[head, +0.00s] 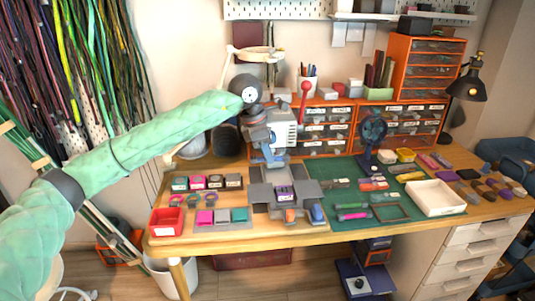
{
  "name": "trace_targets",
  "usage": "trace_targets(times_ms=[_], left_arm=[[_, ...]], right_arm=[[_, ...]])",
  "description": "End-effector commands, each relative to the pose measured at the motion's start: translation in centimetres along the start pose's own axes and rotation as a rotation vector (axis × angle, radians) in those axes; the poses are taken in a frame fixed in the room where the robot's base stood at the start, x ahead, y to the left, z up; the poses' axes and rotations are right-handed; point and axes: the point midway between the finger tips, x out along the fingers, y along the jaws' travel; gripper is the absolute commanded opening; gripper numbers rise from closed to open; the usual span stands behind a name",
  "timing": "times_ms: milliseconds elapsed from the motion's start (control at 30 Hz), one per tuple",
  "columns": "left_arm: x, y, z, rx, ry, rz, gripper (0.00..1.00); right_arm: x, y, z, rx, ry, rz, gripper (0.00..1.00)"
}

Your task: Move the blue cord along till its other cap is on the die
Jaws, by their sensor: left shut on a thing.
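My left gripper (268,158), at the end of the green-sleeved arm, points down in front of the white press (285,136). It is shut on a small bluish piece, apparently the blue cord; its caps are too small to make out. The grey block fixture (262,193) lies just below and a little right of the gripper, with a purple piece (285,193) at its middle. I cannot tell the die apart from this fixture. The gripper is apart from the purple piece. My right gripper is not in view.
A red bin (166,222) stands at the table's left front. A blue piece (317,213) and an orange piece (290,215) lie at the front. A dark blue fan-like stand (371,132) and a white tray (435,197) are on the right. Orange drawers (330,112) line the back.

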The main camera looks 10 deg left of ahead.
Motion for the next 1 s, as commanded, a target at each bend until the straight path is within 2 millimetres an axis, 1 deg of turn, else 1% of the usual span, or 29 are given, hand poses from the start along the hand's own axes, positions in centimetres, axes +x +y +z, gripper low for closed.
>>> trace_targets(times_ms=[467,500,567,600,633,867,1000], left_arm=[[-0.03,0.01,0.01,0.0,0.0,0.0,0.0],[-0.03,0.0,0.01,0.0,0.0,0.0,0.17],[-0.03,0.0,0.01,0.0,0.0,0.0,0.29],[-0.02,0.0,0.01,0.0,0.0,0.0,0.37],[-0.02,0.0,0.01,0.0,0.0,0.0,0.39],[-0.01,0.0,0.0,0.0,0.0,0.0,0.39],[-0.33,0.03,0.0,0.0,0.0,0.001,0.39]], right_arm=[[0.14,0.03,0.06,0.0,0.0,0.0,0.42],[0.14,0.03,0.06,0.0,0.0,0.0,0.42],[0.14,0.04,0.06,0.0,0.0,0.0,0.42],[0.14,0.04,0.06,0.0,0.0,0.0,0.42],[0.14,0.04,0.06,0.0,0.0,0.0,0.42],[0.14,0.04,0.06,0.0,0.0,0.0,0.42],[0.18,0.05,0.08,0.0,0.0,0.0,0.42]])
